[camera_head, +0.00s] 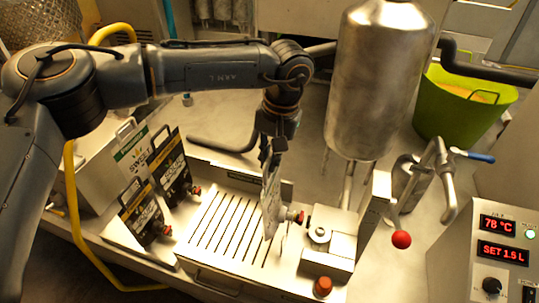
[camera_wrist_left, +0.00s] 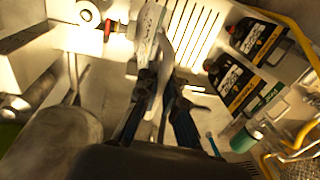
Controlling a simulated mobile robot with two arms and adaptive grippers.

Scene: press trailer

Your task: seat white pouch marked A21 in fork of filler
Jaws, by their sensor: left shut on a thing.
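A white pouch (camera_head: 271,198) hangs upright and nearly edge-on below my left gripper (camera_head: 270,150), which is shut on its top edge. In the left wrist view the pouch (camera_wrist_left: 150,38) shows between the fingertips (camera_wrist_left: 156,75). Its mark cannot be read. Its red-capped spout (camera_head: 298,217) points right, close to the metal filler block (camera_head: 335,232); the cap also shows in the left wrist view (camera_wrist_left: 108,28). The fork is not clearly visible, and I cannot tell whether the spout touches it. My right gripper is not in view.
Two black pouches (camera_head: 173,172) (camera_head: 143,213) lean on a rack left of the slotted drip tray (camera_head: 222,226). A steel tank (camera_head: 378,85) stands behind the filler. A red-knobbed lever (camera_head: 400,239), a control box (camera_head: 490,260) and a green bucket (camera_head: 455,115) are at the right.

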